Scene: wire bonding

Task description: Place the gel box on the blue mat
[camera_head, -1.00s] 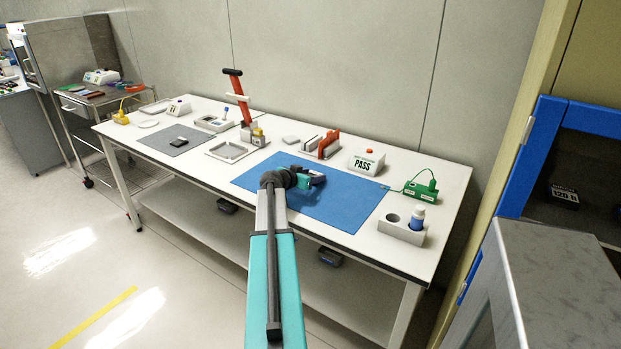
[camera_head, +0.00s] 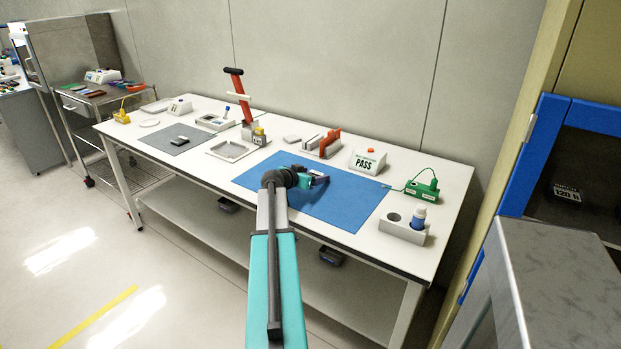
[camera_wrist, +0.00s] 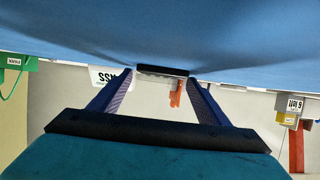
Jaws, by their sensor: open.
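The blue mat (camera_head: 345,203) lies on the white bench, and its surface fills the top of the wrist view (camera_wrist: 160,30). My gripper (camera_head: 322,178) is low over the back half of the mat. In the wrist view my gripper (camera_wrist: 160,78) is open, with one finger on each side of a flat dark box with a pale edge, which looks like the gel box (camera_wrist: 162,70). The box appears to rest on the mat between the fingertips, with gaps to both fingers. In the head view the gripper hides it or it is too small to make out.
Behind the mat stand a rack with an orange piece (camera_head: 329,143) and a PASS box (camera_head: 367,161). A green device (camera_head: 424,186) and a white holder (camera_head: 403,228) are at the right.

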